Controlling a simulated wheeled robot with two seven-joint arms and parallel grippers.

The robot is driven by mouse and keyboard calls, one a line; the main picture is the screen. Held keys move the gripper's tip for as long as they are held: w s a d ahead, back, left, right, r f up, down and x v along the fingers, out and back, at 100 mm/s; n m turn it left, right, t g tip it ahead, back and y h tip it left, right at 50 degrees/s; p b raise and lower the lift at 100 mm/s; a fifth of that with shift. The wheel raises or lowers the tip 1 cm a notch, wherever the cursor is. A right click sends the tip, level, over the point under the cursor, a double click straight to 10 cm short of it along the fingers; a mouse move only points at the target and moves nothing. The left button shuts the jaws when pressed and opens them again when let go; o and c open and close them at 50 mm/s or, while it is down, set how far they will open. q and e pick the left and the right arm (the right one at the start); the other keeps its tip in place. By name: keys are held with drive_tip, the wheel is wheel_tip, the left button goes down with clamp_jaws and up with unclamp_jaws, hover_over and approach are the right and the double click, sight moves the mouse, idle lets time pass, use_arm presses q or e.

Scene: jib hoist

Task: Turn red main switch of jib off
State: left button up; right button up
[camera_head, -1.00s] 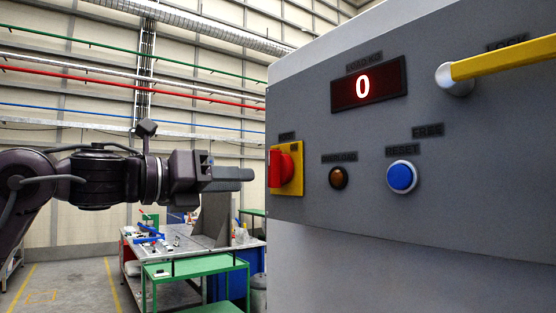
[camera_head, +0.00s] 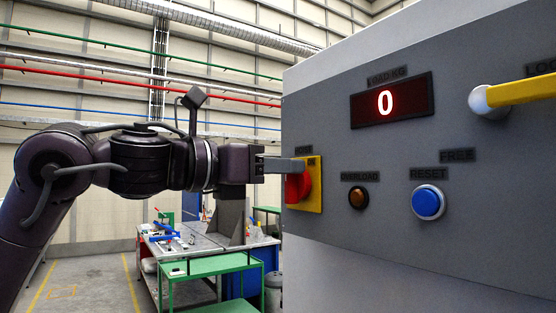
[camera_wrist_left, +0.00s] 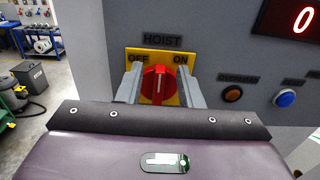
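The red main switch (camera_head: 298,185) is a rotary knob on a yellow plate (camera_head: 313,200) at the left end of the grey panel. In the left wrist view the red knob (camera_wrist_left: 156,84) sits below the HOIST label, with OFF at left and ON at right. Its grip looks roughly upright. My left gripper (camera_head: 298,166) reaches the switch from the left. In the wrist view its fingers (camera_wrist_left: 158,72) stand on either side of the knob, apart, with narrow gaps that suggest no firm grip. My right gripper is out of view.
The panel also has a load display (camera_head: 391,101) reading 0, an orange overload lamp (camera_head: 358,197), a blue reset button (camera_head: 428,202) and a yellow lever (camera_head: 520,91). A green table (camera_head: 207,266) and workbench stand behind, left of the cabinet.

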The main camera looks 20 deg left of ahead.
use_arm(q)
clamp_jaws()
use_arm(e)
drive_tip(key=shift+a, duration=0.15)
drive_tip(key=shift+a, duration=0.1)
use_arm(q)
drive_tip(key=shift+n, duration=0.3)
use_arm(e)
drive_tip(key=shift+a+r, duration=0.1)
use_arm(q)
drive_tip(key=f+n, duration=0.1)
drive_tip(key=n, duration=0.4)
drive_tip(key=w+a+n, duration=0.1)
drive_tip(key=n, duration=0.5)
drive_tip(key=a+f+n, duration=0.1)
drive_tip(key=n, duration=0.5)
drive_tip(key=shift+w+f+p, duration=0.3)
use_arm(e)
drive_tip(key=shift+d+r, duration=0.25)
use_arm(q)
drive_tip(key=shift+n, duration=0.3)
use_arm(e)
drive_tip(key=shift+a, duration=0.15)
